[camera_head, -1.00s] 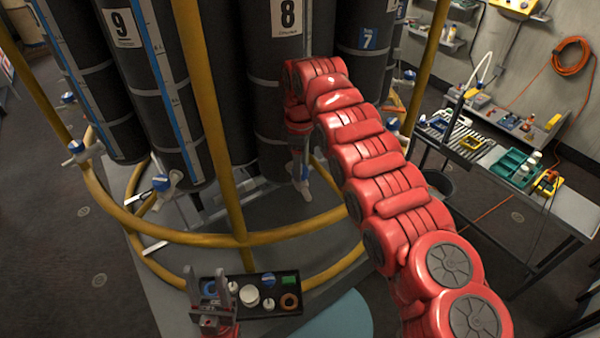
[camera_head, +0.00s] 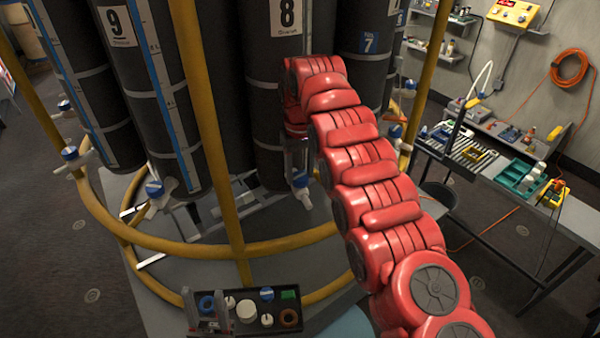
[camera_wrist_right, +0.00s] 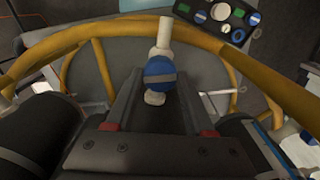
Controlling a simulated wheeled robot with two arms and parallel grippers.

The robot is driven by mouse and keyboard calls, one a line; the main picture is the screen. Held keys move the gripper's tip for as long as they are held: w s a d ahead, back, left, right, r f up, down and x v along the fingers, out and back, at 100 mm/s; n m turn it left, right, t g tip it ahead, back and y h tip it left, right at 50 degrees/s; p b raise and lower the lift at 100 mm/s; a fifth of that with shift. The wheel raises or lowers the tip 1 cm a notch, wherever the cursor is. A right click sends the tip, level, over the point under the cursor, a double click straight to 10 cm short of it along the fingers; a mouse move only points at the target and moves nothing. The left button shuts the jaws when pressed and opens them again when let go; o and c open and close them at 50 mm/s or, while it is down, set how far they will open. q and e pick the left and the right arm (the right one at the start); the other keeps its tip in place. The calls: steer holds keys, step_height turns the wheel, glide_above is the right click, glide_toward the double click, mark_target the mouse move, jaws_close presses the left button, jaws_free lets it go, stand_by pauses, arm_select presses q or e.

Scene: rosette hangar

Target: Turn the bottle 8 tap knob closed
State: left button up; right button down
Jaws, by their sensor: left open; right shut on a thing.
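Bottle 8 (camera_head: 283,70) is a dark cylinder with a white number label, standing in the rack. Its white tap with a blue knob (camera_head: 300,180) shows at the bottle's lower end, below my right gripper (camera_head: 297,155). In the right wrist view, the blue knob (camera_wrist_right: 160,66) with a grey band sits between the two fingertips of my right gripper (camera_wrist_right: 158,85), which is shut on it. The white tap spout (camera_wrist_right: 165,32) extends beyond the knob.
Yellow rails (camera_head: 207,100) ring the rack. Bottle 9 (camera_head: 140,80) and bottle 7 (camera_head: 365,70) stand on either side. A dark tray (camera_head: 240,327) holds small parts. A workbench (camera_head: 570,215) stands at the right.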

mark_target(300, 175)
steer(key=shift+m, duration=1.3)
steer(key=shift+c, duration=1.3)
jaws_free()
step_height(300, 175, up, 17)
steer(key=p, duration=1.7)
steer(key=shift+r, duration=0.2)
steer(key=shift+f, duration=0.1)
